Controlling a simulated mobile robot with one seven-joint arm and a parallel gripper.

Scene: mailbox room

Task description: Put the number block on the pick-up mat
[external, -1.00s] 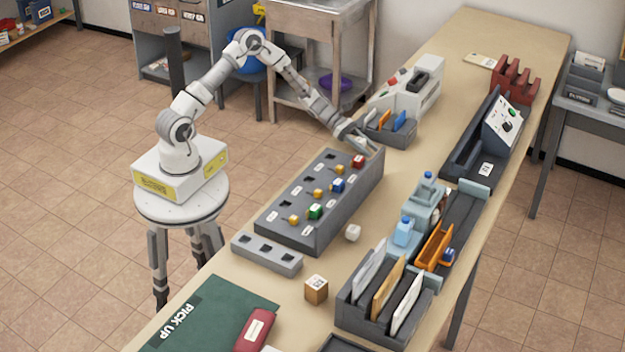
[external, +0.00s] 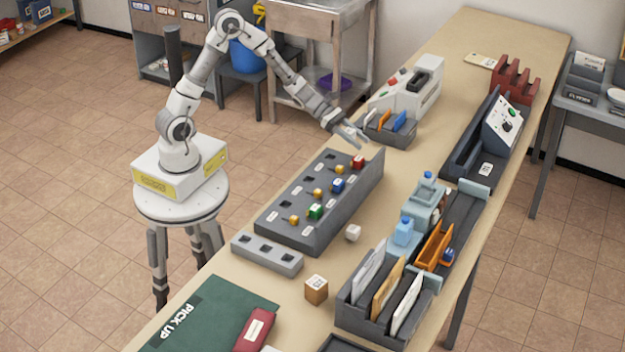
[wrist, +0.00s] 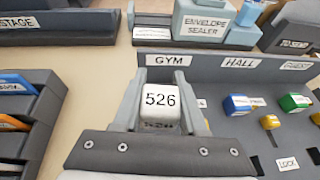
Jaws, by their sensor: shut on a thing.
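My gripper (external: 357,137) is shut on a white number block (wrist: 160,106) marked 526, which sits between the two fingers in the wrist view. The block is hard to make out in the external view. The gripper hangs above the far end of the grey slotted board (external: 290,228), near the red block there. The dark green pick-up mat (external: 222,298) lies at the near left of the table, far from the gripper. A dark red case (external: 256,328) lies on its right part.
A white cube (external: 353,233) and a wooden cube with a label (external: 316,289) stand on the table between the board and the envelope rack (external: 352,318). A grey slotted strip (external: 267,255) lies between board and mat. A card tray (external: 392,136) is beside the gripper.

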